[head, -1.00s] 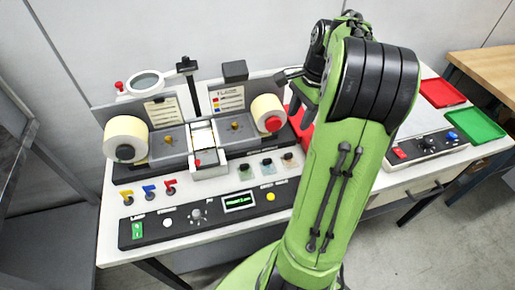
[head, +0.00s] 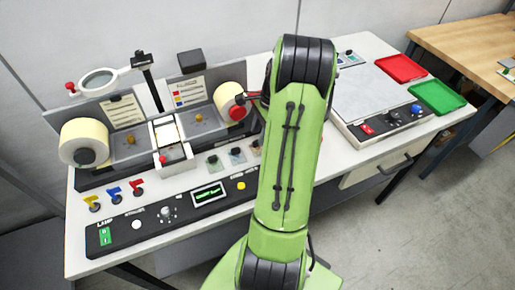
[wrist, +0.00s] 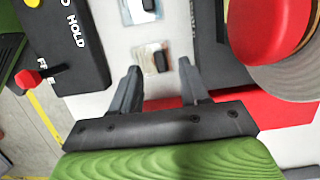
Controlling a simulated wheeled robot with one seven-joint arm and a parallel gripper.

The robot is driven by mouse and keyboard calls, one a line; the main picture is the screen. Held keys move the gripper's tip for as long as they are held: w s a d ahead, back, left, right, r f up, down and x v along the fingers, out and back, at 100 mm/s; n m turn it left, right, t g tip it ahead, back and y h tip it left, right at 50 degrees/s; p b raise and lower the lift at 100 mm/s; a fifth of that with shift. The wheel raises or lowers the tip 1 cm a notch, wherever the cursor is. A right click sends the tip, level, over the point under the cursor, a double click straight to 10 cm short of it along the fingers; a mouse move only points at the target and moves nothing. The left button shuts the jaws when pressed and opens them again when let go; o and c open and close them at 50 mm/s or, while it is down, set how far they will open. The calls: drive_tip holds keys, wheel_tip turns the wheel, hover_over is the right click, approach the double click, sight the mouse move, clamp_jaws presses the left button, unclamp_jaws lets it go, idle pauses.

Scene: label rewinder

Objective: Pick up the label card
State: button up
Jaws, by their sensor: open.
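My gripper (wrist: 160,70) is open and empty in the wrist view, with its two dark fingers apart. A small pale card (wrist: 146,62) with a black piece on it lies on the white worktop just beyond and between the fingertips, apart from them in the picture. A second similar card (wrist: 131,10) lies farther up in that view. In the head view small cards (head: 212,160) (head: 237,156) lie in a row in front of the rewinder. I cannot tell which one is the label card. My arm hides most of the gripper in the head view.
The rewinder's roll with the red hub (wrist: 275,25) stands close at the right of the wrist view. The dark control panel (wrist: 62,40) is at the left. A red surface (wrist: 240,110) lies near the right finger. Red (head: 400,69) and green (head: 437,97) trays stand at the far right.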

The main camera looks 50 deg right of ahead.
drive_tip(key=x, duration=0.3)
drive_tip(key=shift+c, duration=0.4)
clamp_jaws()
drive_tip(key=shift+r, duration=0.15)
wheel_tip(320, 180, up, 10)
drive_tip(key=p, duration=0.2)
